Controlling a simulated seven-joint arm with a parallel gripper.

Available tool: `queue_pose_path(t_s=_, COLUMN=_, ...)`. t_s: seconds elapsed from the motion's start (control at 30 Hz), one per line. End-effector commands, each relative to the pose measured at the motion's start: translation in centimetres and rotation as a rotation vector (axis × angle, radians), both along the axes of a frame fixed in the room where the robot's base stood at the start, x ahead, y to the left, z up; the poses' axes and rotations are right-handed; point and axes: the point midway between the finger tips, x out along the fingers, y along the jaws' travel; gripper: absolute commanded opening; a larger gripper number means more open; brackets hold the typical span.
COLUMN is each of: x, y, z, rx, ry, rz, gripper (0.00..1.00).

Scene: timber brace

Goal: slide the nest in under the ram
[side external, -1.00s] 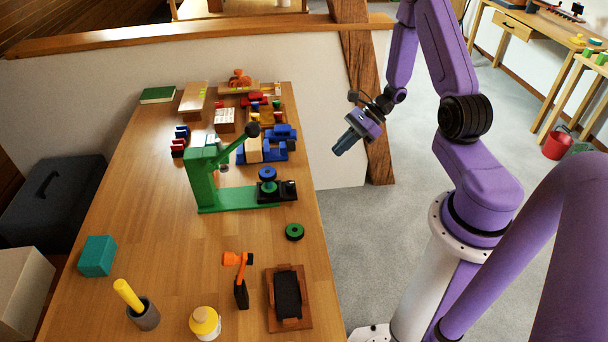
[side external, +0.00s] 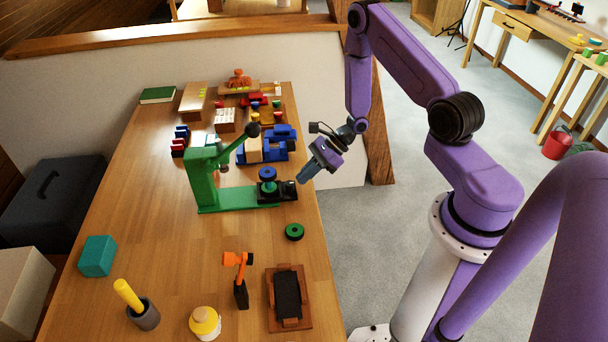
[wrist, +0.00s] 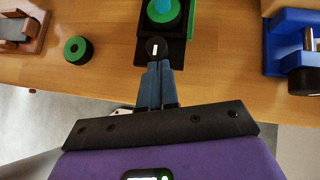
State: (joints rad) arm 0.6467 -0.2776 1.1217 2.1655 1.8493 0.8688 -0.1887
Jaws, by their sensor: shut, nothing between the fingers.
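The green press (side external: 203,178) stands on the table with its green base running right. The black nest (side external: 288,194) sits on the right end of that base, out to the right of the ram (side external: 223,167). My gripper (side external: 303,178) is shut and empty, just right of the nest. In the wrist view its fingertips (wrist: 159,64) are right by the knob; I cannot tell whether they touch.
A green ring with a black centre (side external: 294,232) lies on the table in front of the nest. A blue fixture (side external: 280,150) stands behind. The press lever's black ball (side external: 253,130) rises above the base. An orange-and-black tool (side external: 240,285) and a brown tray (side external: 306,318) are nearer.

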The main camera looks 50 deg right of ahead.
Motion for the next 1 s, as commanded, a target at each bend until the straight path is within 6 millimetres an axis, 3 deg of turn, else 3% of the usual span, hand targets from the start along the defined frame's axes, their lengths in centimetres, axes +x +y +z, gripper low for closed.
queue_pose_path(t_s=0.57, x=0.9, y=1.0, z=0.0, rx=-0.001, ry=-0.001, rz=0.001, gripper=0.00)
queue_pose_path(t_s=1.0, x=7.1, y=7.3, z=0.0, rx=-0.002, ry=-0.003, rz=0.004, gripper=0.00)
